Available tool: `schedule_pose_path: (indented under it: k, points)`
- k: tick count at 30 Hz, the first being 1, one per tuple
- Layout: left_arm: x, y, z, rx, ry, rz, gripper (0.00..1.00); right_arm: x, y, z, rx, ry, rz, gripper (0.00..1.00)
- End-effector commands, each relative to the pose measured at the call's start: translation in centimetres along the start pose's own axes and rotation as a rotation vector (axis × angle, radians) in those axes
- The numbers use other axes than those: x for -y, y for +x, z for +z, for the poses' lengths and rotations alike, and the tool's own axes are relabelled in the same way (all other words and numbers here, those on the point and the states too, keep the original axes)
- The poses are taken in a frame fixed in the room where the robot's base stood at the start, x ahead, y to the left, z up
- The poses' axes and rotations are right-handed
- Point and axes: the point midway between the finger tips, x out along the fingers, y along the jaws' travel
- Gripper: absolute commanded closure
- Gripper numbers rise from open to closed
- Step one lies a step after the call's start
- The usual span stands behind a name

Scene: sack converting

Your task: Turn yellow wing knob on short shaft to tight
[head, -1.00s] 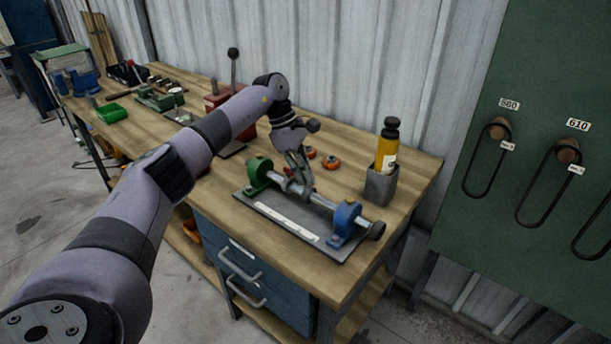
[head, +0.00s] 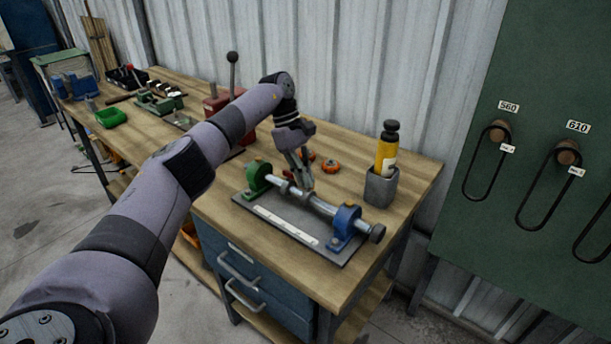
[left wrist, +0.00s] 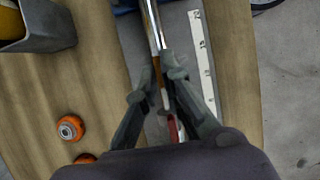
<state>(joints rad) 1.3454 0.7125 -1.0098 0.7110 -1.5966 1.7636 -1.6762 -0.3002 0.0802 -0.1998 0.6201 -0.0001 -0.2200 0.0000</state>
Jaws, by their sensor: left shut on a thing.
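A short metal shaft (head: 323,206) lies across a dark base plate, held between a green bracket (head: 256,177) and a blue bracket (head: 346,222). My left gripper (head: 303,182) reaches down onto the middle of the shaft. In the left wrist view its fingers (left wrist: 165,84) close in on both sides of the shaft line. A narrow yellow-brown sliver (left wrist: 156,100) shows between them, apparently part of the yellow wing knob; the fingers hide the rest. How tight the knob is cannot be seen. My right gripper is out of view.
A grey holder (head: 381,187) with a yellow bottle (head: 386,148) stands right of the shaft. The bench's front right is clear.

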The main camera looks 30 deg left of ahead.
Motion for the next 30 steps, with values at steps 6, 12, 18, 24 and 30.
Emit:
schedule_pose_path:
  k: [6, 12, 18, 24, 30]
  points:
    - [-0.1, 0.0, 0.1, 0.0, 0.002, 0.002, 0.83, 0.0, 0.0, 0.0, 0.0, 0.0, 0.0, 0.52]
    - [0.0, 0.0, 0.0, 0.0, 0.0, 0.001, 0.72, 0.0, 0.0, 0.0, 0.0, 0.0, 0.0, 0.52]
    - [0.0, 0.0, 0.0, 0.0, 0.0, 0.001, 0.72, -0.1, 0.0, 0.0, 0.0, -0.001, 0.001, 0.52]
    - [-0.1, -1.4, 0.0, -0.001, -0.001, 0.003, 0.72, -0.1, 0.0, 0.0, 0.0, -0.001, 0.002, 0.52]
    - [-0.1, -5.0, 0.1, 0.001, -0.001, 0.005, 0.72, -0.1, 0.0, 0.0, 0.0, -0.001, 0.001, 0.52]
